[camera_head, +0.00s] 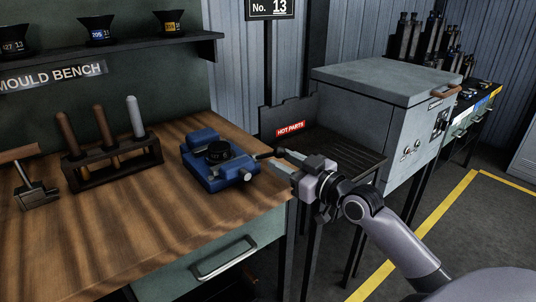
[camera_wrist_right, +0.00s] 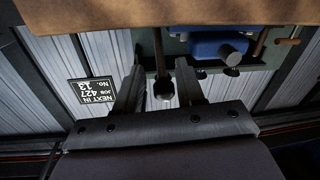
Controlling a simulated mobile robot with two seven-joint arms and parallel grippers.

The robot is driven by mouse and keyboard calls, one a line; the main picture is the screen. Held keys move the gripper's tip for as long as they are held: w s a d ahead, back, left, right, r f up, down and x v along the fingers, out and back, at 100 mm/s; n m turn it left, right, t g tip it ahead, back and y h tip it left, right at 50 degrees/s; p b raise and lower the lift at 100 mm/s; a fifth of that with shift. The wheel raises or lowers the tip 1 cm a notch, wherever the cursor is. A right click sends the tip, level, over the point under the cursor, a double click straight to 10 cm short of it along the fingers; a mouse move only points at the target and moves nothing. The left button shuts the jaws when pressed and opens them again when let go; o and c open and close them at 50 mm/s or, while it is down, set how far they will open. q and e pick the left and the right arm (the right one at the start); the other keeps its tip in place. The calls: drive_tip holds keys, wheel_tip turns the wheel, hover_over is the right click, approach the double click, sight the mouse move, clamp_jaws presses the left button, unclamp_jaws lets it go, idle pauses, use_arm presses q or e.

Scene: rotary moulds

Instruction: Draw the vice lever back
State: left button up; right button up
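The blue vice (camera_head: 215,160) stands on the right end of the wooden bench, with a round black part on top. Its dark lever (camera_head: 265,155) sticks out to the right, towards my right gripper (camera_head: 284,160). In the right wrist view the vice (camera_wrist_right: 208,47) is at the top, and the lever (camera_wrist_right: 160,62) ends in a dark ball between the two fingers of my right gripper (camera_wrist_right: 160,82). The fingers stand apart, with a visible gap at least on the left of the ball. My left gripper is in neither view.
A rack (camera_head: 113,165) of upright handled tools stands left of the vice on the bench (camera_head: 150,225). A dark hot-parts tray (camera_head: 340,148) and a grey oven-like box (camera_head: 370,100) are behind my right arm. A shelf (camera_head: 130,47) hangs above.

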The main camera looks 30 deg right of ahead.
sight(270, 155)
drive_tip(key=shift+w+a, duration=0.25)
drive_tip(key=shift+w, duration=1)
drive_tip(key=shift+w+a, duration=0.25)
drive_tip(key=shift+w, duration=0.95)
clamp_jaws()
